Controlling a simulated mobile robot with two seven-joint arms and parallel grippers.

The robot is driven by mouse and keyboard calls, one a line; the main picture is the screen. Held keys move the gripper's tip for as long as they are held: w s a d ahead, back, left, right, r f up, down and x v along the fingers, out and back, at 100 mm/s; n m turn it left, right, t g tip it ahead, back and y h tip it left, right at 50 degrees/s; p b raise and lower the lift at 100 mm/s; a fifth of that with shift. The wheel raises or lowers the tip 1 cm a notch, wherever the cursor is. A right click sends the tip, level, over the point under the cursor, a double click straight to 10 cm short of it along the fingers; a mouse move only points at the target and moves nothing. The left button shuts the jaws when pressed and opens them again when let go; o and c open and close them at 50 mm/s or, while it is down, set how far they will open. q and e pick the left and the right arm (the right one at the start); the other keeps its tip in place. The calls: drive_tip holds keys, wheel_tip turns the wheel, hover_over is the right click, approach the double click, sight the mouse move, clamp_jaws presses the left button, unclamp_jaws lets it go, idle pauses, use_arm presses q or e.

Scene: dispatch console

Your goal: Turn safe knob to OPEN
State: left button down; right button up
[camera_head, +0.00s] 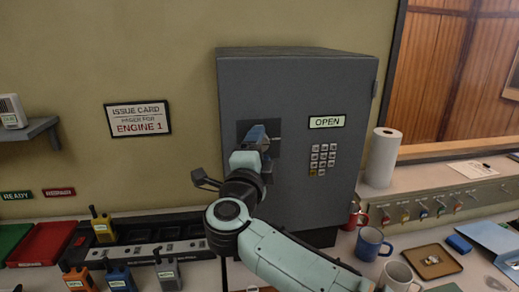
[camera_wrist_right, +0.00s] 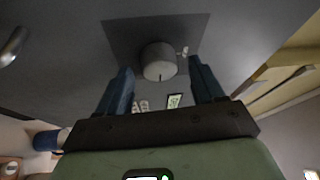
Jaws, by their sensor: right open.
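The grey safe (camera_head: 290,85) stands against the wall, its door shut, with a lit OPEN sign (camera_head: 326,122) above a keypad (camera_head: 322,158). The round grey safe knob (camera_wrist_right: 158,62) shows in the right wrist view on a dark square plate (camera_wrist_right: 118,36). My right gripper (camera_head: 262,138) is in front of that plate and hides the knob in the head view. In the right wrist view the blue fingers of the right gripper (camera_wrist_right: 161,76) are spread, with the knob between and just beyond their tips. Contact cannot be told. My left gripper is not in view.
A paper towel roll (camera_head: 382,158) stands right of the safe. A red mug (camera_head: 355,218), a blue mug (camera_head: 370,243) and a brown tray (camera_head: 432,262) are on the counter. Several radios, including a yellow one (camera_head: 102,228), stand at left. A metal bar (camera_wrist_right: 14,46) shows in the wrist view.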

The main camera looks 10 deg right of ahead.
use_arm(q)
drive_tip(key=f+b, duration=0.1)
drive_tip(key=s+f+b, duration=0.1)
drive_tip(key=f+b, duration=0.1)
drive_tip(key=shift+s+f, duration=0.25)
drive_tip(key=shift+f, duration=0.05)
use_arm(e)
drive_tip(key=v, duration=1.3)
drive_tip(key=shift+s, duration=0.1)
